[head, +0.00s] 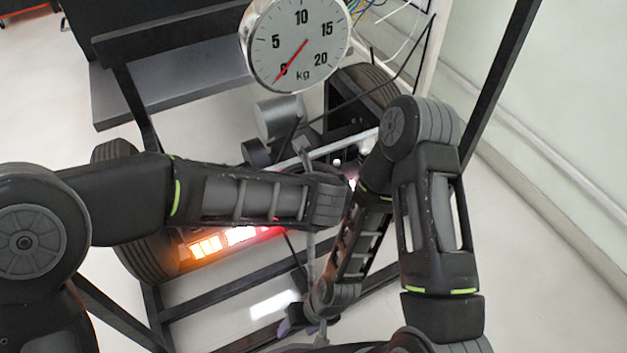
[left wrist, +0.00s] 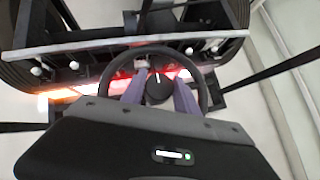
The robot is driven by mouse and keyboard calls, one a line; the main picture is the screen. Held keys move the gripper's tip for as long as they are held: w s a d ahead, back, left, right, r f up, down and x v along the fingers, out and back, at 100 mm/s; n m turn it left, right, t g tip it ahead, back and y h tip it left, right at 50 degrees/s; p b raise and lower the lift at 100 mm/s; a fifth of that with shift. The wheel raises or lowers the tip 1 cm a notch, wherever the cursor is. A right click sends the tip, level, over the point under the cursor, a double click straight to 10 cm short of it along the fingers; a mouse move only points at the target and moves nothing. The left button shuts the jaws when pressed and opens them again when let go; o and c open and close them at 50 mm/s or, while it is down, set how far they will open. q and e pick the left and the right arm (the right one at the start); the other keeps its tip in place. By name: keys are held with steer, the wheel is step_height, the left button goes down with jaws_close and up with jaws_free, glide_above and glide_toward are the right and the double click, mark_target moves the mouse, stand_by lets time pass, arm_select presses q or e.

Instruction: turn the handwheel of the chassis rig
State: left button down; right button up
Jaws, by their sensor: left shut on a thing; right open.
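The handwheel (left wrist: 206,92) is a black ring with a dark round hub (left wrist: 158,89), seen in the left wrist view. My left gripper (left wrist: 157,83) has its two purple-grey fingers over the wheel, one on each side of the hub. It is shut on the handwheel; the exact contact is hard to see. In the head view my left forearm hides this gripper and most of the wheel. My right gripper (head: 300,319) is low in the middle of the head view, small and partly hidden by its own arm. It is open and apart from the wheel.
The chassis rig has a black frame (head: 225,302), tyres (head: 148,250) and a lit orange-red lamp (head: 215,244). A round kg dial (head: 298,42) stands above, its red needle near zero. Dark posts and loose cables stand at the back. Pale floor is clear on the right.

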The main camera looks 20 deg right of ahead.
stand_by(0.3)
arm_select(q)
steer(key=c, duration=0.9)
jaws_free()
steer(key=shift+c, duration=0.2)
steer(key=shift+r, duration=0.1)
